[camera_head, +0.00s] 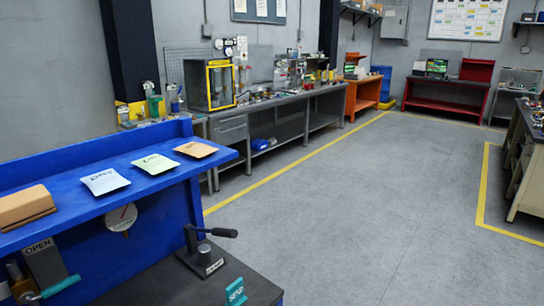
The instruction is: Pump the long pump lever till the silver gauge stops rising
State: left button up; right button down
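A dark lever (215,231) with a thick black grip lies nearly level, its grip end pointing right. It sits on a dark pump body (203,258) on the dark bench top, with a small label on its front. A round pale-faced gauge (121,217) hangs below the blue shelf, to the left of the lever. It is seen at a slant, and its upper edge is close under the shelf. Its reading is too small to make out. Neither of my grippers is in view, and nothing is touching the lever.
A blue shelf (70,219) holds a brown block (26,206) and three cards. Below it are an "OPEN" plate (45,264) and a teal-handled valve (60,287). A teal sign (235,291) stands at the bench's front. The floor (370,220) to the right is clear.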

aim_at(230, 233)
jog(key=i+l+u, duration=0.1)
jog(key=u, duration=1)
jog(key=i+l+u, duration=0.1)
jog(key=l+u, duration=0.3)
jog(key=l, duration=0.3)
jog(key=l+u, duration=0.4)
jog(key=l, duration=0.3)
jog(key=l+u, duration=0.4)
jog(key=l, duration=0.35)
